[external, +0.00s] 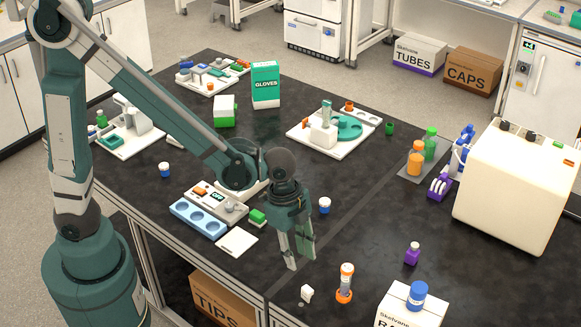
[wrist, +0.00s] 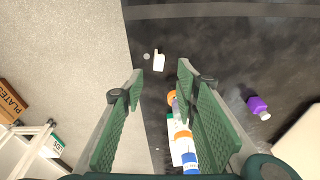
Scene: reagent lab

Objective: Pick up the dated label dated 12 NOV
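A small white piece (external: 307,293) lies on the black bench near its front edge, and it also shows in the wrist view (wrist: 159,61). It may be the dated label, but no date can be read on it. My gripper (external: 299,260) points down above the bench, a little behind the white piece in the external view. In the wrist view my gripper (wrist: 162,76) is open, with its two green fingers apart and nothing between the tips. The white piece appears just beyond the fingertips.
A white box (external: 398,312) with a blue-capped bottle (external: 417,295) and a purple bottle (external: 412,253) are farther right. A flat white square (external: 237,241) lies left of my gripper.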

